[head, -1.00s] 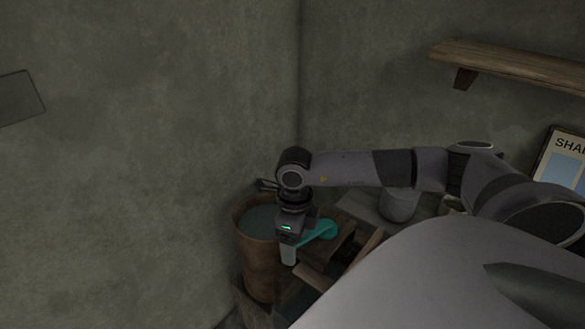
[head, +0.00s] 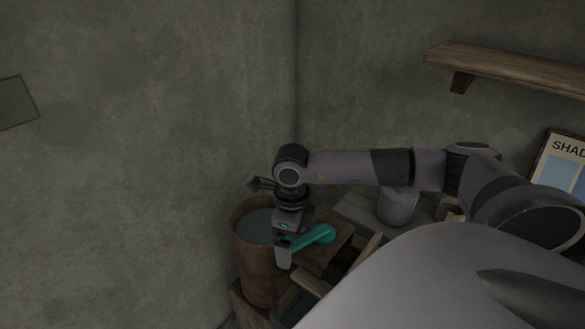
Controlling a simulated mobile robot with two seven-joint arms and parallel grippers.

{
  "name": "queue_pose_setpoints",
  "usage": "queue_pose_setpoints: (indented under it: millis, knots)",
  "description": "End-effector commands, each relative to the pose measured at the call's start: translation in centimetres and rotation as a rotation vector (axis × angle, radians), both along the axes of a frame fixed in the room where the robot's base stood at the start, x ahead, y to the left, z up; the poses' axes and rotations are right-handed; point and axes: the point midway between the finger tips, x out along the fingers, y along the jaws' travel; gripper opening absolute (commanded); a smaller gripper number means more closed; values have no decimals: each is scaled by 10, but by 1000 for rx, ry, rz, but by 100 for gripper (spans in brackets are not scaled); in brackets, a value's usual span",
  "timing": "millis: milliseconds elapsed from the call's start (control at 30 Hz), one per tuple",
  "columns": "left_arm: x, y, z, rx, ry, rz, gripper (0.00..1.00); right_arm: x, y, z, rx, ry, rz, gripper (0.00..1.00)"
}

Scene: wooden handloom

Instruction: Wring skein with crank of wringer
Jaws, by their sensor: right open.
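A teal crank arm (head: 316,237) shows beside my right gripper (head: 284,250). It runs from the gripper up and right to a round end. A pale upright piece at the gripper's fingers looks like the crank's handle or a finger; I cannot tell which. My right gripper points down with its jaws open, at the near end of the teal arm. Whether it touches the crank is hard to tell. The rest of the wringer and the skein are not distinguishable. My left gripper is not in view.
A brown tub (head: 254,262) holding grey liquid stands left of the gripper, close to the wall. A grey pot (head: 397,206) stands on a bench behind my right arm. A wooden shelf (head: 505,67) and a framed poster (head: 563,170) are on the right wall.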

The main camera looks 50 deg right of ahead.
Motion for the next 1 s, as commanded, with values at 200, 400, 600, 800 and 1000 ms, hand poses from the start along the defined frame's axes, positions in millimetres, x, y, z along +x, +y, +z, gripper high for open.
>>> queue_pose_setpoints:
  millis: [200, 400, 600, 800, 1000]
  knots:
    - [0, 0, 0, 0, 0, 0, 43, 1, 0, 29, -1, -4, 0, 100]
    - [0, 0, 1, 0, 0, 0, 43, 1, 0, 53, -1, -4, -1, 100]
    - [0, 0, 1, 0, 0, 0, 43, 0, 0, 67, 0, -1, 0, 100]
    - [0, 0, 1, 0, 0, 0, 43, 0, 0, 68, 0, -1, 0, 100]
    - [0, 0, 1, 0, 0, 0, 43, 0, 0, 68, 0, -1, 0, 100]
